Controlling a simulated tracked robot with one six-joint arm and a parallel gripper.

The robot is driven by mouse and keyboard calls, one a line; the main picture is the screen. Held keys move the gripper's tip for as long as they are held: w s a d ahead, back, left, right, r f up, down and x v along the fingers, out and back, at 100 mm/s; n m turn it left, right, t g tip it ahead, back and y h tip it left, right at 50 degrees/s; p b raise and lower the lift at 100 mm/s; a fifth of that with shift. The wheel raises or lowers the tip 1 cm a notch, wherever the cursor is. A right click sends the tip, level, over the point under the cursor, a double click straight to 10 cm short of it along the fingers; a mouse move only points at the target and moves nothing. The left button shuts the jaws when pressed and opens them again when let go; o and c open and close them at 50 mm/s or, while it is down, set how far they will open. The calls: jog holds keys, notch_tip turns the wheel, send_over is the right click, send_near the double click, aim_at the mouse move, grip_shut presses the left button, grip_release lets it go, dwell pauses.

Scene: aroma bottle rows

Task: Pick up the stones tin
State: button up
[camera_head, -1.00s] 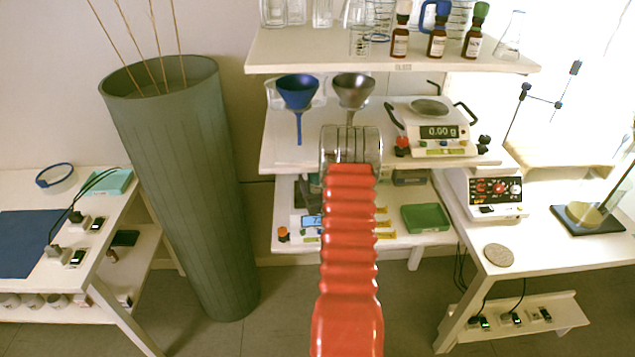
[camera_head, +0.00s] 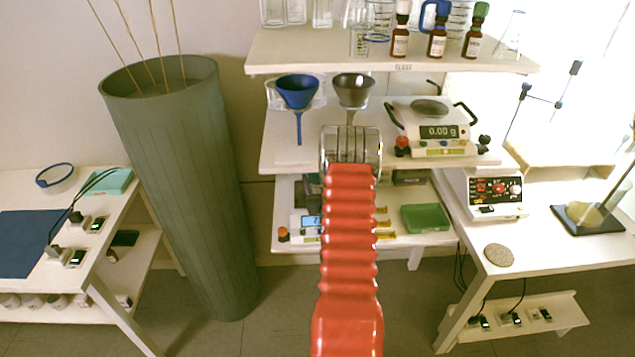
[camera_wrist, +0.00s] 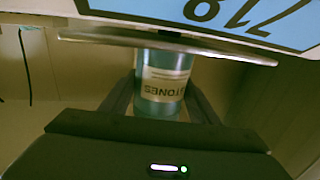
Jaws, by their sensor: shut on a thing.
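The stones tin (camera_wrist: 165,88) is a blue-green cylinder with a pale label reading STONES, upside down in the wrist view. My gripper (camera_wrist: 160,98) is shut on it, with one dark finger on each side. The tin's base end meets the edge of a flat metal plate (camera_wrist: 120,36) in the picture; I cannot tell whether they touch. In the head view my red arm hides the tin and the gripper's fingers at the lower shelf.
A scale with a blue display (camera_head: 311,222) sits on the lower shelf (camera_head: 350,243), beside my arm; its display (camera_wrist: 235,17) is close in the wrist view. A green tray (camera_head: 425,217) lies to the right. Funnels (camera_head: 297,92) and another scale (camera_head: 440,132) are on the shelf above.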

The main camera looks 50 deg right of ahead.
jog(key=shift+r, duration=0.1)
jog(key=c, duration=0.4)
jog(key=shift+r, duration=5.05)
